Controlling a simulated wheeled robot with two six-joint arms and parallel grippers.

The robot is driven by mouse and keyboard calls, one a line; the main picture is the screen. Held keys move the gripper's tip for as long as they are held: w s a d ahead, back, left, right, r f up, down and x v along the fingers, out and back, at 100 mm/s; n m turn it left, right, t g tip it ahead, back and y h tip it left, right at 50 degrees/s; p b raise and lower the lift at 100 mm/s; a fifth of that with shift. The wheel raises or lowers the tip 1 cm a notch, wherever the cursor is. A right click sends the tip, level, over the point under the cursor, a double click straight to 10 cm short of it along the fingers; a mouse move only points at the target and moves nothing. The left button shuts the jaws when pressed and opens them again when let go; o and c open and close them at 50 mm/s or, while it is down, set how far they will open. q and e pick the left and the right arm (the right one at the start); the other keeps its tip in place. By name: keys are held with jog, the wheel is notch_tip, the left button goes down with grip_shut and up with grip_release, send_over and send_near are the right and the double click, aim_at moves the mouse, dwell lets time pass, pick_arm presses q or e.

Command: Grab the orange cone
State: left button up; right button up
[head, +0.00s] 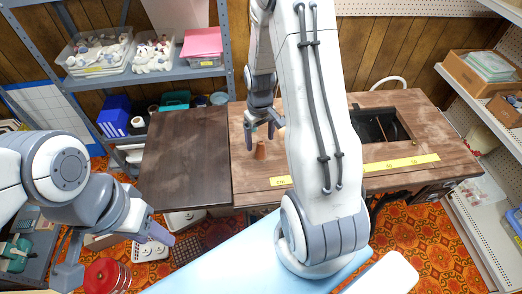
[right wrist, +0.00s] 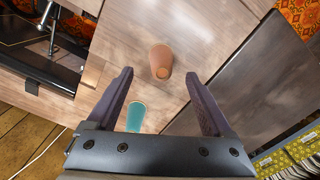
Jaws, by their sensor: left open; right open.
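The orange cone (head: 260,150) stands on the wooden sewing table (head: 245,185), left of the yellow ruler. In the right wrist view the brownish-orange cone (right wrist: 161,62) appears just past my fingertips, centred between them. My right gripper (head: 261,132) is open and empty, pointing down above and close to the cone; I see no contact. A teal cone (right wrist: 136,116) shows nearer the palm, between the fingers in the picture; I cannot make it out in the head view. My left gripper (head: 115,256) is open and empty at the lower left, away from the table.
A yellow ruler (head: 400,163) lies along the table's front. A recessed machine opening (head: 380,126) is at the table's right. A dark wooden leaf (head: 185,160) on the left is bare. Shelves with bins (head: 97,52) stand behind; a white shelf unit is at right.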

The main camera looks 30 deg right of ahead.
aim_at(261, 148)
jog(key=f, duration=0.5)
jog(key=shift+s, duration=0.3)
grip_shut()
jog(key=shift+r, duration=0.1)
jog(key=shift+r, duration=0.15)
